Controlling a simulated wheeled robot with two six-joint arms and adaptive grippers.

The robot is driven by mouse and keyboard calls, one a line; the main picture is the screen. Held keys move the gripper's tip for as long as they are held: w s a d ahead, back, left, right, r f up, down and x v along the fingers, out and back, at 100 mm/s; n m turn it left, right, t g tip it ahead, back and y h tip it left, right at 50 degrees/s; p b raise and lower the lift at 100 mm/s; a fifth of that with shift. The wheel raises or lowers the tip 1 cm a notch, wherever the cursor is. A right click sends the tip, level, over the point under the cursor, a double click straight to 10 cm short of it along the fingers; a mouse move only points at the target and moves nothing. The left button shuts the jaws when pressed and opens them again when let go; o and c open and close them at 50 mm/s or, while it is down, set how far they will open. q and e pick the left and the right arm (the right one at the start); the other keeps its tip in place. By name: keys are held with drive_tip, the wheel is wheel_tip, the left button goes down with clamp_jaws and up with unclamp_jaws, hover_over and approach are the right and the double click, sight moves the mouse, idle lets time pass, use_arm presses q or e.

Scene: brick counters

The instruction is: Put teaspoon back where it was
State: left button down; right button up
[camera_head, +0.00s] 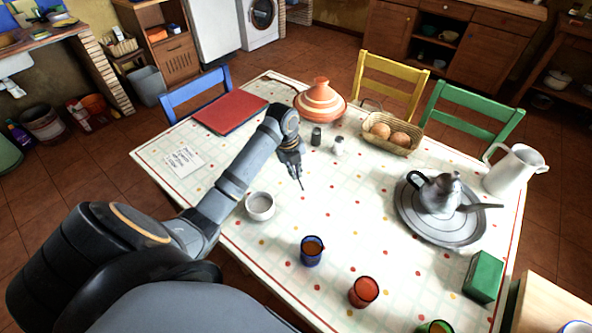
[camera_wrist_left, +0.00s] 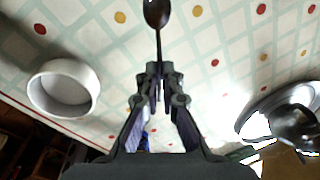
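My left gripper (camera_head: 296,168) reaches over the middle of the table. It is shut on the teaspoon (camera_head: 301,184), which points down from the fingertips. In the left wrist view the gripper (camera_wrist_left: 158,80) pinches the thin handle, and the dark bowl of the teaspoon (camera_wrist_left: 157,14) lies away from the fingers. I cannot tell whether the spoon touches the tablecloth. A white bowl (camera_head: 260,206) stands left of the spoon and nearer to me; it also shows in the left wrist view (camera_wrist_left: 63,88). My right gripper is not in view.
A blue glass (camera_head: 312,251) and a red glass (camera_head: 363,292) stand in front. A silver tray (camera_head: 470,238) with a teapot (camera_head: 440,194) is at right, near a green box (camera_head: 484,276). Shakers, a tagine (camera_head: 320,104) and a bread basket (camera_head: 393,134) stand behind. The table centre is clear.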

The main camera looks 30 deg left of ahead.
use_arm(q)
drive_tip(key=shift+r, duration=0.15)
drive_tip(key=shift+f, duration=0.6)
wheel_tip(320, 180, down, 2)
drive_tip(key=shift+f, duration=0.2)
drive_tip(key=shift+f+b, duration=0.5)
drive_tip(key=shift+f, duration=0.5)
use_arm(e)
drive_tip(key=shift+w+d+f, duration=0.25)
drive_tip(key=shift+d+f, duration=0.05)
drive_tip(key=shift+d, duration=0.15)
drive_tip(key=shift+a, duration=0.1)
